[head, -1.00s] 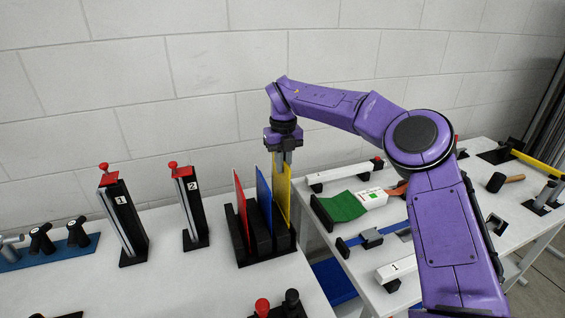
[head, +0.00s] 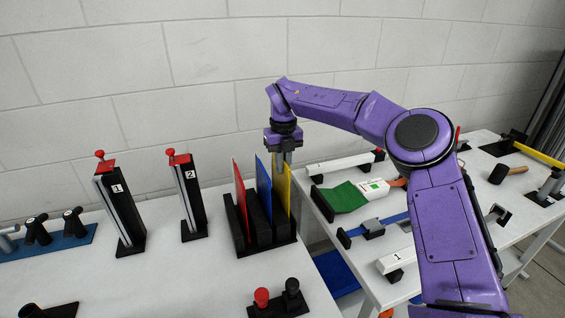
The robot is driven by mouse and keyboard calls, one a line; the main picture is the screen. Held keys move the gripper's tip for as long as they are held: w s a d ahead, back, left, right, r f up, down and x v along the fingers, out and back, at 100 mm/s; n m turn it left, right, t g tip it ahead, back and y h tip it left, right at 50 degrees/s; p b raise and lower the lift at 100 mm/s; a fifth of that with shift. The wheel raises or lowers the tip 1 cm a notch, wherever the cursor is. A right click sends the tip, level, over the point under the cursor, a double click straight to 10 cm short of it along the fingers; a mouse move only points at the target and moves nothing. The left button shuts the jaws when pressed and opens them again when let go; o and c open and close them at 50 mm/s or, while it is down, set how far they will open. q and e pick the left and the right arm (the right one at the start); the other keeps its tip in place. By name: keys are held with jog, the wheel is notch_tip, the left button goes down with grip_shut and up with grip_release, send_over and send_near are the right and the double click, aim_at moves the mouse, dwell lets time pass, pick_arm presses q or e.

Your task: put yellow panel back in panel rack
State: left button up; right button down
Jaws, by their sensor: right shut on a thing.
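The yellow panel (head: 282,190) stands upright at the right end of the black panel rack (head: 268,249). Its lower part is down behind the rack's black wall, so I cannot see how deep it sits. A red panel (head: 239,187) and a blue panel (head: 263,182) stand in the rack to its left. My right gripper (head: 284,164) points down from above and is shut on the top of the yellow panel. The gripper hides part of the panel's upper edge. My left gripper is not in view.
Two black stands with red knobs, marked 1 (head: 119,214) and 2 (head: 191,202), stand left of the rack. Red and black knobs (head: 277,298) sit in front of it.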

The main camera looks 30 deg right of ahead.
jog(key=shift+f+b, duration=0.45)
jog(key=shift+f, duration=0.35)
jog(key=c, duration=1.1)
grip_release()
jog(key=shift+r, duration=0.1)
notch_tip(320, 180, up, 11)
jog(key=shift+f+p, duration=0.2)
jog(key=shift+p, duration=0.1)
